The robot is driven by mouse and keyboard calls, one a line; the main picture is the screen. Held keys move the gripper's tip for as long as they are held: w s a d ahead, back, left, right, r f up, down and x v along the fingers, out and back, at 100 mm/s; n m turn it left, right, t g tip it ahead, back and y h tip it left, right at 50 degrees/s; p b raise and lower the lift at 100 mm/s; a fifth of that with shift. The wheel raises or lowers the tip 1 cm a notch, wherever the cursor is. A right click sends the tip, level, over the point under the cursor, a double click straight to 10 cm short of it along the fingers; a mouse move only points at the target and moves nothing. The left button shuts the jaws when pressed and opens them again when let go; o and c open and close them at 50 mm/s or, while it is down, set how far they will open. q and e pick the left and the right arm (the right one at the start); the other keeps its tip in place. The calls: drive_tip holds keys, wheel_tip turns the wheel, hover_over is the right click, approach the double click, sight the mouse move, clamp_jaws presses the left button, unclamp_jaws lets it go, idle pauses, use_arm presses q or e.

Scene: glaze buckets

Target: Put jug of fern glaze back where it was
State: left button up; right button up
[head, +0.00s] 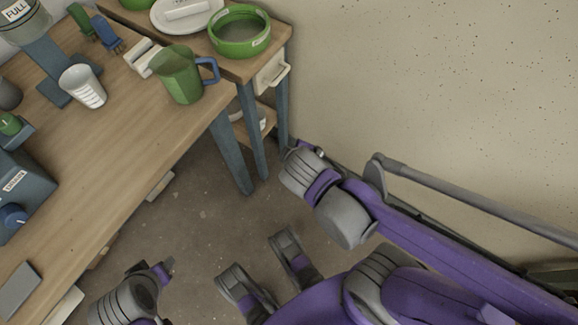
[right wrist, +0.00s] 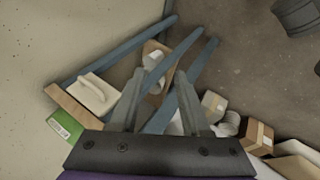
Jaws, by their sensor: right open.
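A green jug with a blue handle (head: 180,76) stands upright on the wooden table (head: 105,145), near its right end. Its handle points right. My right gripper (head: 262,268) is open and empty, over the floor well below and right of the jug in the head view. Its two spread fingers (right wrist: 158,115) also show in the right wrist view, with nothing between them. Part of my left gripper (head: 165,268) shows at the lower left, in front of the table; its fingers are not clear. No label can be read on the jug.
Cardboard boxes (right wrist: 258,136) sit low beyond the table legs. The wall (head: 440,90) closes the right side.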

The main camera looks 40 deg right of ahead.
drive_tip(key=s+a+f+m+g+y, duration=0.1)
drive_tip(key=s+a+m+y, duration=0.2)
drive_tip(key=s+a+m, duration=0.1)
drive_tip(key=shift+s+a+m+g+y, duration=0.15)
drive_tip(key=shift+a+m+g+y, duration=0.15)
drive_tip(key=shift+a+m, duration=0.55)
drive_tip(key=shift+d+f+m, duration=0.1)
drive_tip(key=shift+d+m, duration=0.15)
drive_tip(key=shift+d, duration=0.05)
